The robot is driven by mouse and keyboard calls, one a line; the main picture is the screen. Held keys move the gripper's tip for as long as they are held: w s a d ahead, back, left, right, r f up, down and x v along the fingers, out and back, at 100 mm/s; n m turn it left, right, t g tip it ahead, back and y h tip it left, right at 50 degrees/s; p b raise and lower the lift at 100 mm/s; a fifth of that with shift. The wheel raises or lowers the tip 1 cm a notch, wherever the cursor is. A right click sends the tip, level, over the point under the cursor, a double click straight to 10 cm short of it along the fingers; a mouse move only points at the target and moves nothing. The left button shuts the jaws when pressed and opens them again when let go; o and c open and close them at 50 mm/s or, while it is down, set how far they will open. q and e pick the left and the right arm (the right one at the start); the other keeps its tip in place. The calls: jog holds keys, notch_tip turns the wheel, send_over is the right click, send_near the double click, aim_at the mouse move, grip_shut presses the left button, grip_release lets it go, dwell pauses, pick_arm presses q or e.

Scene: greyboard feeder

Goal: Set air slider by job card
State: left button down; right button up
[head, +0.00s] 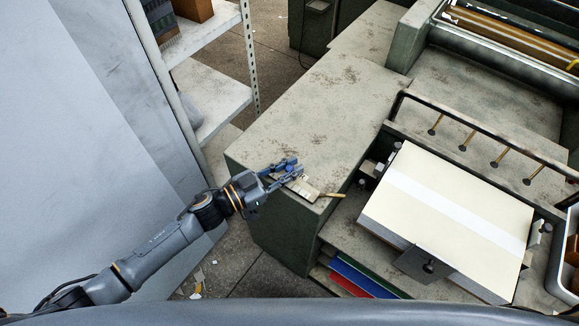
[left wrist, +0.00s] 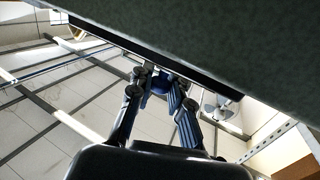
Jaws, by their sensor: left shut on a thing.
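My left gripper (head: 284,171) reaches in from the left to the front corner of the worn green-grey cabinet top (head: 335,110). It is shut on a small blue part, seemingly the air slider's knob (head: 291,162), beside a pale plate (head: 303,187) at that corner. In the left wrist view, the fingers (left wrist: 162,92) close around the blue part (left wrist: 159,84), just under a dark edge. The fingers hide most of the part, and I cannot read any scale or setting. I cannot make out a job card. My right gripper is not in view.
A stack of pale board (head: 445,205) with a white band lies in the feeder right of the cabinet. A dark rail (head: 480,130) with several brass rods runs behind it. Red and blue sheets (head: 362,280) lie below. A white shelf (head: 210,90) stands left, across a floor gap.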

pick_arm(q)
jog(key=shift+s+d+p, duration=0.1)
jog(key=shift+d+p, duration=0.1)
jog(key=shift+p, duration=0.2)
jog(key=shift+f, duration=0.1)
jog(key=c, duration=1.3)
grip_release()
jog(key=shift+s, duration=0.1)
jog(key=shift+o, duration=0.2)
jog(key=shift+a, duration=0.1)
jog(key=v, duration=1.2)
